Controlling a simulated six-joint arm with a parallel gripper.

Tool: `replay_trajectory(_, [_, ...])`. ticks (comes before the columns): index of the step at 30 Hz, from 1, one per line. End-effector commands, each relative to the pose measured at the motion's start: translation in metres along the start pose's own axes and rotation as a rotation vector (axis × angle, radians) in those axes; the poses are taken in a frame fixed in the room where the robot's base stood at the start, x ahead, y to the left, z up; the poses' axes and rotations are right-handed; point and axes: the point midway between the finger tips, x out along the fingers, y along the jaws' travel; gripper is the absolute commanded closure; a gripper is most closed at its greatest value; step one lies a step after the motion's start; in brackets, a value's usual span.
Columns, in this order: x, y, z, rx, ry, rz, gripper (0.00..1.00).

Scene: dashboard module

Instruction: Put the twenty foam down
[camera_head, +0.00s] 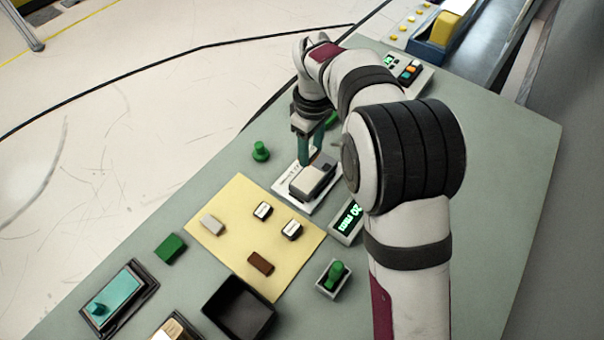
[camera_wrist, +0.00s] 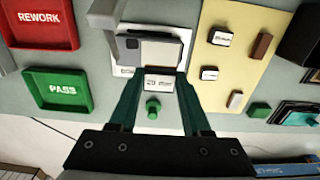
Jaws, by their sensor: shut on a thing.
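My gripper (camera_head: 308,152) reaches down beside a grey-and-white boxy module (camera_head: 313,178) on a white plate. In the wrist view its dark green fingers (camera_wrist: 160,80) are shut on a small white labelled block (camera_wrist: 160,86), whose print seems to begin with 20; I take it as the twenty foam. The module (camera_wrist: 150,50) lies just beyond the block there. I cannot tell whether the block touches the plate or table. Two similar white labelled blocks (camera_head: 263,210) (camera_head: 291,229) lie on the yellow mat (camera_head: 240,190).
The mat also holds a grey block (camera_head: 212,224) and a brown block (camera_head: 260,263). A green knob (camera_head: 261,151) stands left of my gripper. A green-lit display (camera_head: 348,216) and black bin (camera_head: 240,308) are nearer. Green PASS (camera_wrist: 68,91) and red REWORK (camera_wrist: 40,22) trays show in the wrist view.

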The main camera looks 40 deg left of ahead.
Motion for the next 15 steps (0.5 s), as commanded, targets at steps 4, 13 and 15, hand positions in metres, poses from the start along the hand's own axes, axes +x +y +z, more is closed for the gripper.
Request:
replay_trajectory(4, [0.036, 0.0, 0.001, 0.005, -0.004, -0.004, 1.0])
replay_trajectory(13, [0.086, -0.001, 0.001, 0.003, -0.002, -0.002, 1.0])
replay_trajectory(15, [0.086, 0.0, 0.0, 0.003, -0.001, -0.001, 1.0])
